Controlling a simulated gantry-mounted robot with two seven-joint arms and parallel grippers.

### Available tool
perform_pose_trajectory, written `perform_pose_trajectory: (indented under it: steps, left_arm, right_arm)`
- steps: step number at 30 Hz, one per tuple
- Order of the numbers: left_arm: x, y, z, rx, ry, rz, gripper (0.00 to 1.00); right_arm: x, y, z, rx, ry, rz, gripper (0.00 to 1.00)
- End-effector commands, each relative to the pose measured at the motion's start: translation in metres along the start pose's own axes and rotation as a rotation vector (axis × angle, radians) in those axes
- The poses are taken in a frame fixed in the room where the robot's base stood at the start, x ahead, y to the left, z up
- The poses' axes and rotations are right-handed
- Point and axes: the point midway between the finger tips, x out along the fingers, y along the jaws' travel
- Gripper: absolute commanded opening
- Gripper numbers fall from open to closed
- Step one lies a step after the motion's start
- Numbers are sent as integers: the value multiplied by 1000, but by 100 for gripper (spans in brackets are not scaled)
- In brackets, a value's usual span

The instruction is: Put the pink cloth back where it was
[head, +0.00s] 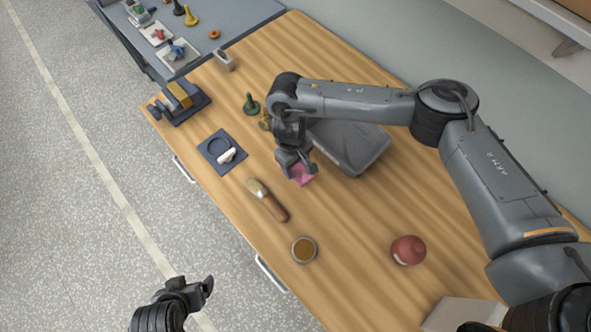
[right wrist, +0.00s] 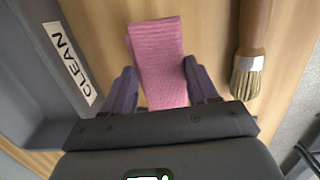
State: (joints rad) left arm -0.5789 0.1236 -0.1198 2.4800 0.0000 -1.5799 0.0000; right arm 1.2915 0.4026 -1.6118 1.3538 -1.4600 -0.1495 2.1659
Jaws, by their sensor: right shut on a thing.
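The pink cloth (head: 302,176) is a small ribbed, folded strip, partly hidden by my gripper in the head view. In the right wrist view the cloth (right wrist: 160,55) stands out between the fingers of my right gripper (right wrist: 162,90), which is shut on it. In the head view my right gripper (head: 298,165) is over the wooden table, just beside the grey tray's near-left corner. The grey tray (head: 372,160) is partly covered by my arm; its wall shows a CLEAN label (right wrist: 67,62). My left gripper (head: 202,288) is empty over the floor; its opening is unclear.
A brush (head: 266,199) lies left of the cloth. A brown-topped round container (head: 304,249) and a red round object (head: 408,250) stand nearer. A dark square holder (head: 222,151), a green piece (head: 251,104) and a yellow-and-dark block (head: 180,100) are farther left.

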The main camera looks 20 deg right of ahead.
Motion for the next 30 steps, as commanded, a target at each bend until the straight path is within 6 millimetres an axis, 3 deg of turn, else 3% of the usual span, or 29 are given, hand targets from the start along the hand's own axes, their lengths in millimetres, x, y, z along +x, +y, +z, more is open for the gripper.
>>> perform_pose_trajectory:
  steps: [5,13,26,27,30]
  left_arm:
    - [4,-1,2,4,-1,-3,86]
    - [15,0,6,2,-1,-1,86]
    - [14,3,5,-9,0,8,86]
    - [14,3,5,-9,0,8,86]
    - [14,3,5,-9,0,8,86]
  right_arm:
    - [9,-1,-2,-1,-1,-1,30]
    - [40,0,-5,1,-2,-1,30]
    - [44,0,-6,-1,-1,0,30]
    - [43,0,-6,-1,0,0,63]
    - [43,0,-6,-1,0,0,78]
